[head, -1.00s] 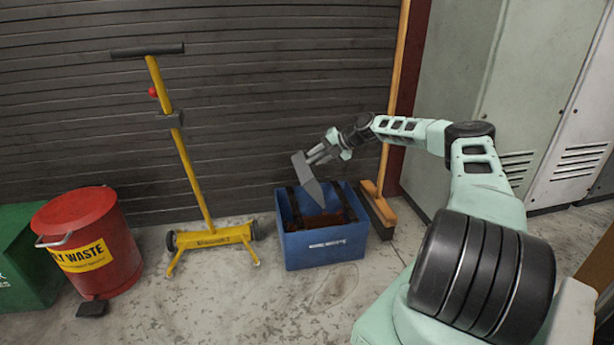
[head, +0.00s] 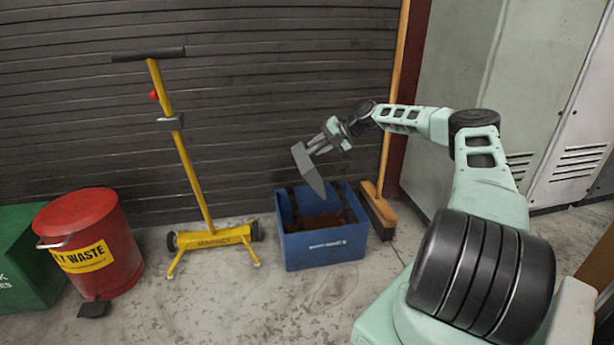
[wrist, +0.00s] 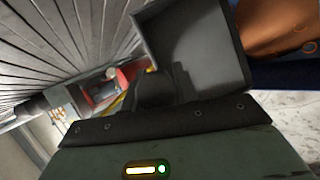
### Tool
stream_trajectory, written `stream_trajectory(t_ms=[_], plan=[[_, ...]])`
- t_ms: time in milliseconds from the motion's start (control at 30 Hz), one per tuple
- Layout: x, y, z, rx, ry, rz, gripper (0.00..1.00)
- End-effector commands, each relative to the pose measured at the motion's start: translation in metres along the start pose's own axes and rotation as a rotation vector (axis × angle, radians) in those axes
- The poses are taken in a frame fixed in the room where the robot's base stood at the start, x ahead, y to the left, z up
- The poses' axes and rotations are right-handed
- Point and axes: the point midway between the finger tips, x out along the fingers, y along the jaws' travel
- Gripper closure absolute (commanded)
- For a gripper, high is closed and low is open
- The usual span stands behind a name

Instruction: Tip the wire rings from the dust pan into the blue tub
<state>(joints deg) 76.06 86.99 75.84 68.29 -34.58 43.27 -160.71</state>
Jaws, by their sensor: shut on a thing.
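My gripper (head: 320,146) is shut on the grey dust pan (head: 308,170) and holds it steeply tilted above the blue tub (head: 300,252). The pan's lower end is near the tub's back left part, apart from it. In the wrist view, the inside of the pan (wrist: 195,50) looks bare, with no rings that I can make out. The tub's blue wall (wrist: 285,75) shows at the right. Rust-brown contents (head: 324,222) lie in the tub. They look copper-coloured in the wrist view (wrist: 270,25), where a small ring-like mark shows. Single rings are hard to tell.
A broom (head: 378,205) stands right behind the tub. A yellow wheeled stand (head: 213,238) is to the left, with a red waste bin (head: 90,245) and a green box (head: 25,265) beyond. Grey cabinets (head: 575,120) are at right. Floor in front is clear.

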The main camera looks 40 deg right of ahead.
Motion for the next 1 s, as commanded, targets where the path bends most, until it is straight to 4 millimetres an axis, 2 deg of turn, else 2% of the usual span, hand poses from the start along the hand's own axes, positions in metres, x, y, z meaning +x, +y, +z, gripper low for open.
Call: stream_trajectory(t_ms=[533,1000], plan=[[-0.031,0.042,0.005,-0.001,-0.002,0.002,1.00],[-0.035,0.047,0.005,0.001,-0.001,0.002,1.00]])
